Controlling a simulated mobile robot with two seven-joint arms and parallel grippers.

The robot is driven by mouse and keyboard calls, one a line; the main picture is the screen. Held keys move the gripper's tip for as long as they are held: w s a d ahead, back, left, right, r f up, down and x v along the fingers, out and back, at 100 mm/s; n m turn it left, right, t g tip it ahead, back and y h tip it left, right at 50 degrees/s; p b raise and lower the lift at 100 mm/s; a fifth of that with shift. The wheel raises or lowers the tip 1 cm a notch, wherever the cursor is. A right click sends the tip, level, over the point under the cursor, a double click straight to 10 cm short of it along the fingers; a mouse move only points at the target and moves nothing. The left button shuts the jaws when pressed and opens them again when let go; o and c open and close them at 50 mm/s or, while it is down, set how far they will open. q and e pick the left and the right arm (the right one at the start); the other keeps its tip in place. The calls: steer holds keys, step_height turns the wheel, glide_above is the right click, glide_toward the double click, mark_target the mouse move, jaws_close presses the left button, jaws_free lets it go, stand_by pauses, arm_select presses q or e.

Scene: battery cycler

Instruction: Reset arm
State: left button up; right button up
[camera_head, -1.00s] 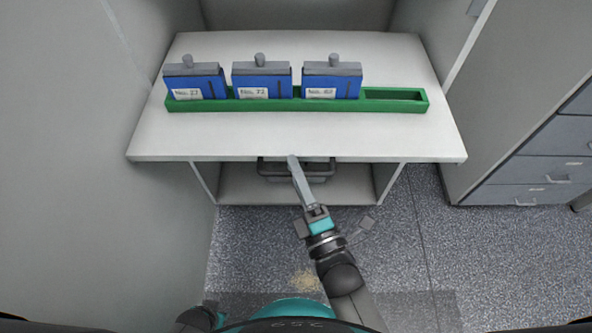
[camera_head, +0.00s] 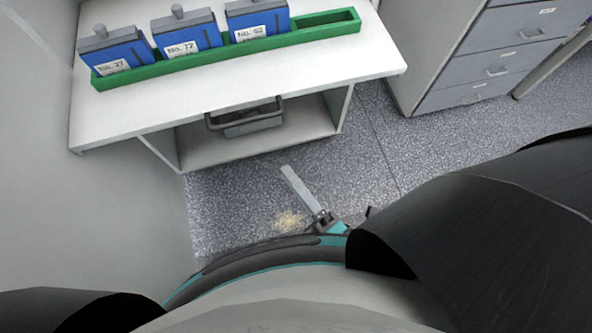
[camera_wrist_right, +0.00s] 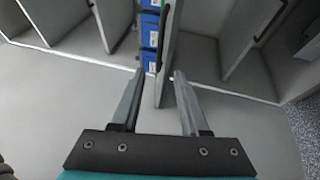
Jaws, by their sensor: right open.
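My right gripper (camera_head: 289,170) shows in the head view as a long grey finger above the speckled floor, below and in front of the white bench. In the right wrist view the two fingers (camera_wrist_right: 155,76) stand apart, with nothing held between them. A thin panel edge shows beyond the gap. Three blue battery units, No. 27 (camera_head: 122,52), No. 72 (camera_head: 187,36) and No. 62 (camera_head: 259,21), stand in the green rack (camera_head: 330,29). The rack's right slot is empty. My left gripper is not in view.
The white bench (camera_head: 180,92) has a lower shelf with a dark-handled grey bin (camera_head: 246,118). A grey drawer cabinet (camera_head: 500,55) stands to the right and a grey wall (camera_head: 40,200) to the left. The floor (camera_head: 375,150) between is clear, with a tan patch (camera_head: 288,220).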

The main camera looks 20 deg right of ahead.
steer(key=shift+s+d+f, duration=0.1)
steer(key=shift+s+d, duration=0.15)
steer(key=shift+s, duration=0.2)
steer(key=shift+f, duration=0.1)
steer(key=s+d+f+m+g+h, duration=0.1)
steer(key=d+f+m+g+h, duration=0.4)
steer(key=f, duration=0.7)
steer(key=d+f+m+g, duration=0.35)
steer(key=f+m, duration=0.25)
steer(key=f, duration=0.6)
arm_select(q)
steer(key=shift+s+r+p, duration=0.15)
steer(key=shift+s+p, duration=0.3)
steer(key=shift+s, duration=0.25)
arm_select(e)
steer(key=s+d+f+m+g+h, duration=0.3)
steer(key=s+d+f+m+g, duration=0.4)
steer(key=s+d+f+m, duration=0.2)
steer(key=shift+s+f+m+g, duration=0.35)
steer(key=shift+s+f+m, duration=0.1)
steer(key=shift+s+m, duration=0.2)
